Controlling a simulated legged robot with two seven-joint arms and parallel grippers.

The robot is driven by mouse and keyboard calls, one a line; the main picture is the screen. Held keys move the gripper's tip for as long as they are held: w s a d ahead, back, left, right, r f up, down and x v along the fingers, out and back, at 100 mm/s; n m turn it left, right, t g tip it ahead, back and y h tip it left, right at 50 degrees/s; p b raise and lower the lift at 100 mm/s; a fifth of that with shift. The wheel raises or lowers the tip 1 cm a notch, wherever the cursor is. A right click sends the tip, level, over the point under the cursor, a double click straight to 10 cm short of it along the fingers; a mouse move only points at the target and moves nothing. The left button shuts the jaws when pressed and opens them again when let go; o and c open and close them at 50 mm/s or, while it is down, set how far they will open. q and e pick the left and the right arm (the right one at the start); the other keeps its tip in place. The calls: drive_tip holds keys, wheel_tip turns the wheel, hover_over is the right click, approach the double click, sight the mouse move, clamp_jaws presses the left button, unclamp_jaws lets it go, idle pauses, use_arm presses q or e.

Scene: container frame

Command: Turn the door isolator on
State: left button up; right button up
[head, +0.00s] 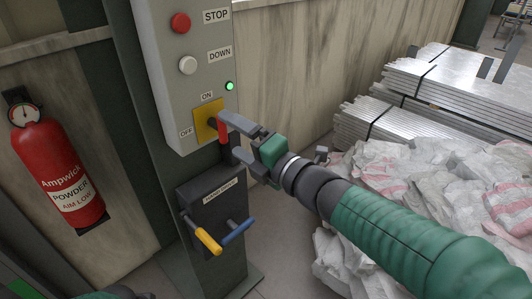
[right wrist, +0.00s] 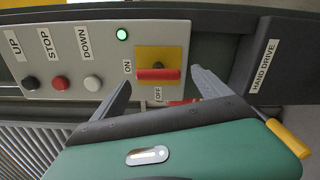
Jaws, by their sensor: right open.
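The door isolator is a red handle (head: 223,127) on a yellow plate (head: 206,124) low on the grey control box. The handle stands upright, in line with the ON label above it; OFF is at the plate's left. In the right wrist view the red handle (right wrist: 158,74) lies along the line towards ON. A green lamp (head: 229,86) above it is lit. My right gripper (head: 236,134) is open in front of the plate, one finger on either side of the handle's ends. A gap shows in the right wrist view (right wrist: 161,78); contact cannot be told. My left gripper is out of view.
Red STOP (head: 180,23) and white DOWN (head: 188,65) buttons sit above. Below is a hand drive box (head: 212,200) with yellow and blue handles. A fire extinguisher (head: 60,170) hangs left. Stacked metal sheets (head: 385,122) and crumpled sacks (head: 400,170) lie right.

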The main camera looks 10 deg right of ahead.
drive_tip(key=p+v, duration=0.4)
drive_tip(key=v, duration=0.8)
drive_tip(key=shift+p, duration=0.3)
drive_tip(key=shift+s, duration=0.15)
